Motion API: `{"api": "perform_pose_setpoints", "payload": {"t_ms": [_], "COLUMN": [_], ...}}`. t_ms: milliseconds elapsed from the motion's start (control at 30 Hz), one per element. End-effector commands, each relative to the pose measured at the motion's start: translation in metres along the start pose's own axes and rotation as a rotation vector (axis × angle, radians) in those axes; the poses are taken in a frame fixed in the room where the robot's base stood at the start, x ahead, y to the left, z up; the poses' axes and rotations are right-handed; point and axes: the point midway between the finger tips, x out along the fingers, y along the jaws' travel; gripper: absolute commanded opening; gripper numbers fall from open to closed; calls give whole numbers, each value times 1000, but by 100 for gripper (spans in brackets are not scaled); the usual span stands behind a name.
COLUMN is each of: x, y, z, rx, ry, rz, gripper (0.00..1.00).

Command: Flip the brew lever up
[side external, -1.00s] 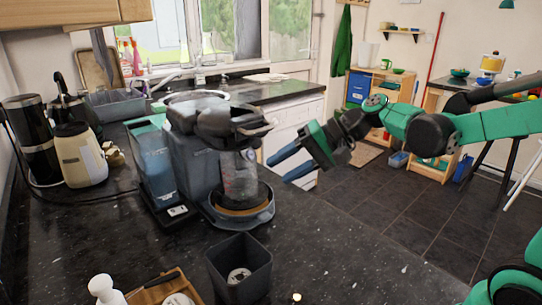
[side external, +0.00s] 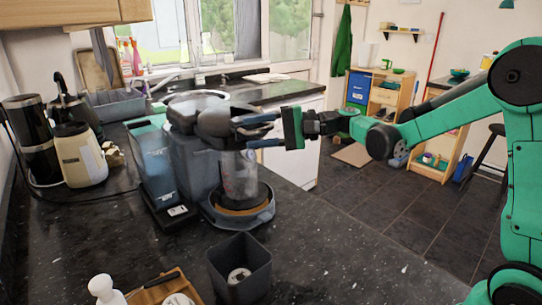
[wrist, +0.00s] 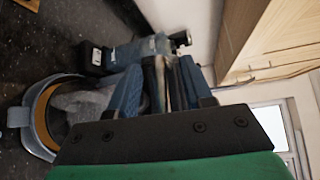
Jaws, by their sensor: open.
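The coffee machine (side external: 190,155) stands on the dark counter, with a dark rounded brew head (side external: 213,122) above a glass jug (side external: 238,175). The lever is not clearly distinct; a dark part sticks out from the front of the head toward my gripper (side external: 254,131). My gripper is open, its two blue fingers level, one above the other, at the front of the head. In the wrist view, the fingers of my gripper (wrist: 160,68) stand on either side of a dark upright strip of the machine. Contact cannot be told.
A dark square bin (side external: 240,268) and a wooden tray (side external: 165,290) are at the counter's near edge. Open floor lies to the right.

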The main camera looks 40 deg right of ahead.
Motion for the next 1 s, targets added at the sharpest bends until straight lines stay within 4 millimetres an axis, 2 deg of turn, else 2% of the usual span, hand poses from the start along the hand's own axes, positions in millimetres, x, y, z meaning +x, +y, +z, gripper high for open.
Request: {"api": "perform_pose_setpoints", "payload": {"t_ms": [133, 300, 1000], "x": [0, 0, -1], "y": [0, 0, 1], "z": [0, 0, 0], "rx": [0, -1, -2], "ry": [0, 0, 0], "rz": [0, 1, 5], "gripper": [45, 0, 0]}}
